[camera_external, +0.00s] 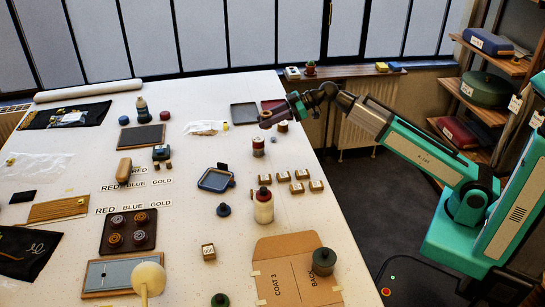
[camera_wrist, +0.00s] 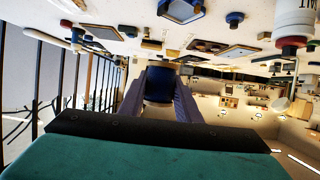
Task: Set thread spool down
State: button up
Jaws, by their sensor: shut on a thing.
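My gripper (camera_external: 272,115) is at the far right part of the white table, fingers pointing left. In the wrist view my gripper (camera_wrist: 159,92) has its purple fingers closed on a dark blue rounded thing, which I take to be the thread spool (camera_wrist: 159,82). In the external view the held spool is too small and covered to make out clearly. It seems to be held above the table; the exact height cannot be told.
A dark tray (camera_external: 244,113) lies just left of my gripper. Several small labelled blocks (camera_external: 299,175), a white red-capped bottle (camera_external: 264,207) and a blue-rimmed dish (camera_external: 215,180) stand nearer. RED, BLUE, GOLD labels (camera_external: 133,207) lie on the table (camera_external: 180,225).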

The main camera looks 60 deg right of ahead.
jog(key=s+a+n+g+y, duration=0.3)
jog(key=s+a+n+g, duration=0.15)
jog(key=a, duration=1.05)
jog(key=n+g, duration=1)
jog(key=g, duration=0.2)
send_over(273, 282)
notch_tip(273, 282, down, 9)
jog(key=shift+d+f, duration=0.1)
jog(key=shift+f, duration=0.3)
jog(key=shift+f+p, duration=0.5)
jog(key=shift+f, duration=2.6)
jog(key=shift+f, duration=0.15)
jog(key=shift+f+p, duration=0.45)
jog(key=shift+f, duration=1.3)
